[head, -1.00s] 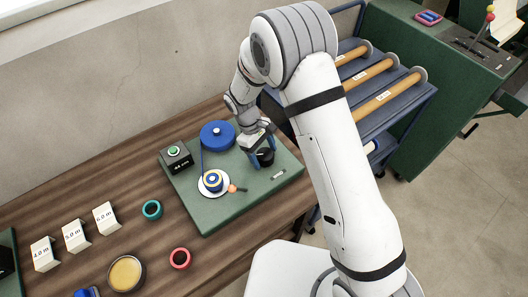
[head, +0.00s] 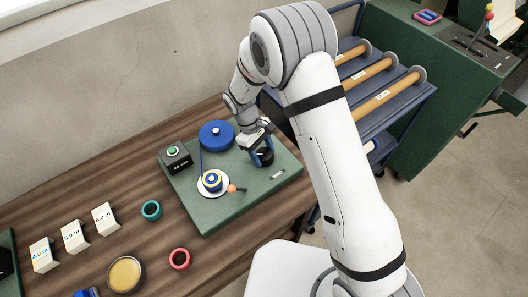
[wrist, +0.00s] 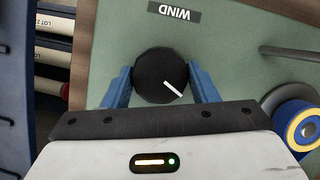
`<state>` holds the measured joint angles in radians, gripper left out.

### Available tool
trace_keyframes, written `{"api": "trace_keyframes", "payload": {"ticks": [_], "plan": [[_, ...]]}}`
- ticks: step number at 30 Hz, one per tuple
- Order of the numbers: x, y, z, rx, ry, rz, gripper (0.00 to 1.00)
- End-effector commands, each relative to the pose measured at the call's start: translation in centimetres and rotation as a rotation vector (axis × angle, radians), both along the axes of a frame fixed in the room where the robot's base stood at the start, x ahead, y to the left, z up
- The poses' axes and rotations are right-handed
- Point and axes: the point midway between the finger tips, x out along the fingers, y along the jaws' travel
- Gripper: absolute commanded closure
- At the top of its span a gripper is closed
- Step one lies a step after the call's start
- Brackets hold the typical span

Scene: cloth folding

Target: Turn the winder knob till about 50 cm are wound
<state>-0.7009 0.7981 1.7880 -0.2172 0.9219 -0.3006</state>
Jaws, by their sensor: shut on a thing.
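The black winder knob (wrist: 158,74) sits on the green board (wrist: 225,40) beside a "WIND" label (wrist: 175,12). A white mark on the knob points to the lower right in the wrist view. My gripper (wrist: 160,84) is shut on the knob, with a blue finger on each side; it also shows in the head view (head: 264,156). A blue reel (head: 216,135) stands at the back of the board. A blue strand runs from it to a small blue-and-yellow spool (head: 212,180) on a white disc. The counter box (head: 175,157) has a green button; its small reading is hard to make out.
White blocks marked with lengths (head: 73,236), a teal ring (head: 151,210), a red ring (head: 179,259) and a round tin (head: 126,274) stand on the wooden table to the left. A rack of rolls (head: 375,80) stands behind my arm.

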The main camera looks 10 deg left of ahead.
Motion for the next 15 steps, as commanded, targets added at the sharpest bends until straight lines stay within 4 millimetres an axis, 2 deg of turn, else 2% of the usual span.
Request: {"api": "trace_keyframes", "payload": {"ticks": [8,15], "plan": [[-0.04,0.01,-0.16,0.001,0.002,-0.045,0.7],[0.08,-0.01,-0.34,0.001,0.0,-0.176,0.7]]}}
